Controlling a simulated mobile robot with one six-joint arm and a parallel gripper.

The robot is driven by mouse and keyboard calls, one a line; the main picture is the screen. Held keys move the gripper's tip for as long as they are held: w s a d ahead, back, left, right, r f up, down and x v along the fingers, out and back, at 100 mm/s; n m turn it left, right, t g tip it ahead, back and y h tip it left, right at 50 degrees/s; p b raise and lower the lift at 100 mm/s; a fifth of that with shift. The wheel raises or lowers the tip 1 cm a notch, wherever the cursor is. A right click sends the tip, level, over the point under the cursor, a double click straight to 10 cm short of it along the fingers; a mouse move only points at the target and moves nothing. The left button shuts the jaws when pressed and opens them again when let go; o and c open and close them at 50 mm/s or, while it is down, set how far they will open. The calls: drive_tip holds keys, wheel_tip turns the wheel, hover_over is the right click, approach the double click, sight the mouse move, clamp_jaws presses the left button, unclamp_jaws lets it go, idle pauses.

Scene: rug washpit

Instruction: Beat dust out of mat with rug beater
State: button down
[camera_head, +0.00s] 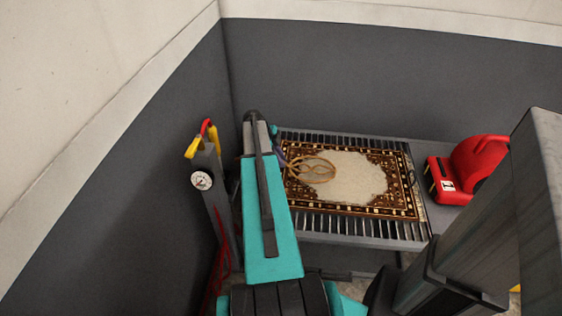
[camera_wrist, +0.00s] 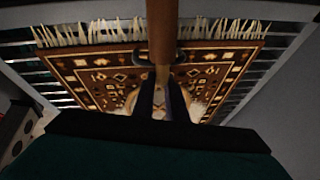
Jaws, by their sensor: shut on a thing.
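The mat (camera_head: 348,180) lies flat, a patterned brown and cream rug with a pale dusty-looking patch in its middle and fringed ends. It also shows in the wrist view (camera_wrist: 90,88). The rug beater (camera_head: 312,168) has a looped tan head, which appears over the left part of the mat; I cannot tell whether it touches. My gripper (camera_wrist: 162,88) is shut on the beater's brown handle (camera_wrist: 162,32). In the head view my arm partly hides the gripper (camera_head: 281,157) and the handle.
The mat lies on a slatted grey rack (camera_head: 330,226). A red machine (camera_head: 476,160) stands right of the mat. A post with a gauge (camera_head: 201,180), yellow fittings and a red hose stands left of my arm. Dark walls close off the back and left.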

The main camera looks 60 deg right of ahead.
drive_tip(key=shift+r+p, duration=0.4)
drive_tip(key=shift+r, duration=1)
drive_tip(key=shift+f, duration=0.15)
wheel_tip(320, 180, down, 4)
drive_tip(key=b, duration=0.2)
drive_tip(key=shift+b, duration=0.3)
drive_tip(key=shift+r+p, duration=0.85)
drive_tip(key=shift+r, duration=1.25)
wheel_tip(320, 180, down, 4)
drive_tip(key=shift+f+b, duration=0.15)
drive_tip(key=shift+b, duration=1.1)
drive_tip(key=shift+r+p, duration=0.95)
drive_tip(key=shift+r, duration=1.25)
